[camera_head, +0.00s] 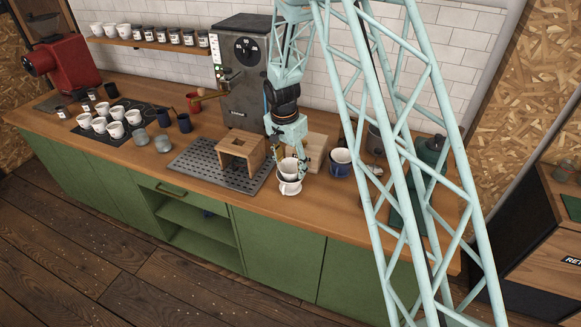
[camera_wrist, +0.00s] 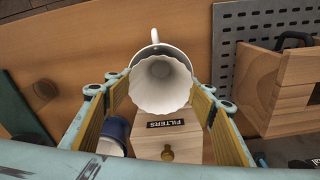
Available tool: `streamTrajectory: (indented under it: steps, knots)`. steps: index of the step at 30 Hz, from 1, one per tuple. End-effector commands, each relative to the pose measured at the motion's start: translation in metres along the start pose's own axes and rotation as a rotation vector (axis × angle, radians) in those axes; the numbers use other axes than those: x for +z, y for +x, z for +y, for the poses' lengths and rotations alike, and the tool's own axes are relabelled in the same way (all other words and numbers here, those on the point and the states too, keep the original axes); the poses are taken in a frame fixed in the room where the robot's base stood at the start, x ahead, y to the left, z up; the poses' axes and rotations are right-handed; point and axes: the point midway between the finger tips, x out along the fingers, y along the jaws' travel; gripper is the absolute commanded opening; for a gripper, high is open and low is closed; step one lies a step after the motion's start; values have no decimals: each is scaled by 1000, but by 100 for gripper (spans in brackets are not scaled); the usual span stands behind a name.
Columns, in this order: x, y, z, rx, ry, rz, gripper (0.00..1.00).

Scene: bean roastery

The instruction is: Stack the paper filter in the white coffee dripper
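The white paper filter (camera_wrist: 160,84), a fluted cone, is between the two fingers of my gripper (camera_wrist: 161,92), its open mouth facing the wrist camera.
A wooden box labelled FILTERS (camera_wrist: 178,143) is close by. A wooden stand (camera_head: 241,154) is on a perforated metal tray (camera_head: 192,157) to the left. A dark blue cup (camera_head: 341,165) is to the right. A grey coffee machine (camera_head: 240,75) stands behind.

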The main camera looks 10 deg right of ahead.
Motion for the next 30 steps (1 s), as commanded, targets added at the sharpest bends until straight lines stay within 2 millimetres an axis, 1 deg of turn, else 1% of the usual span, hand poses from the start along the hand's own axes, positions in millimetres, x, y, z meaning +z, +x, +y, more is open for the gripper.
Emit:
streamTrajectory:
  steps: [9, 14, 15, 18, 19, 30]
  knots:
    - [1, 5, 0, 0, 0, 0, 47]
    - [1, 5, 0, 0, 0, 0, 47]
    - [1, 5, 0, 0, 0, 0, 54]
    - [0, 5, 0, 0, 0, 0, 63]
    - [0, 5, 0, 0, 0, 0, 64]
    - [0, 4, 0, 0, 0, 0, 64]
